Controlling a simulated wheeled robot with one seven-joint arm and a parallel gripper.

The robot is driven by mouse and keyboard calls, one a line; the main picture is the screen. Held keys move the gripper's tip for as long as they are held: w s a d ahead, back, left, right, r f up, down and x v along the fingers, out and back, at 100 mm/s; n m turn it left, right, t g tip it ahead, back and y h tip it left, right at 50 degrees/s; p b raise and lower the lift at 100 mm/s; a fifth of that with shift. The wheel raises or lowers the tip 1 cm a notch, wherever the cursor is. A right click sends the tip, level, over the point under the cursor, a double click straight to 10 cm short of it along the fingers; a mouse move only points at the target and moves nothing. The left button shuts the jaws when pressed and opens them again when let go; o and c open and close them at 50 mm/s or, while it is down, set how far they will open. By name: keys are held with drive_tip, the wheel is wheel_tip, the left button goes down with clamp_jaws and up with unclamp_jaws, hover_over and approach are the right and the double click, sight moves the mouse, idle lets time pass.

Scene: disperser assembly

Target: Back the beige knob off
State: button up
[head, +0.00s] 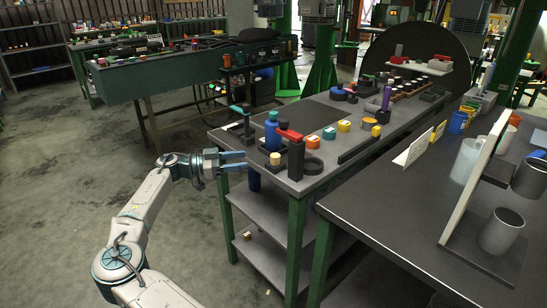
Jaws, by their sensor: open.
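The small beige knob (275,159) shows near the front left corner of the workbench (318,182). It is below the blue bottle (272,130) in the picture and left of a dark upright holder with a red top (290,134). What the knob is fixed to is too small to tell. My gripper (246,160) is to the left of the knob, at the bench's left edge. Its fingers point right toward the knob and are apart, with nothing seen between them. A gap shows between the fingertips and the knob.
A dark ring (312,165) lies right of the holder. A dark stand with a green top (243,120) rises behind my gripper. Another table (390,215) with white boards and grey cups is at right. The floor at left is clear.

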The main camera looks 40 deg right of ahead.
sight(275, 155)
drive_tip(key=x, duration=1.2)
drive_tip(key=c, duration=1)
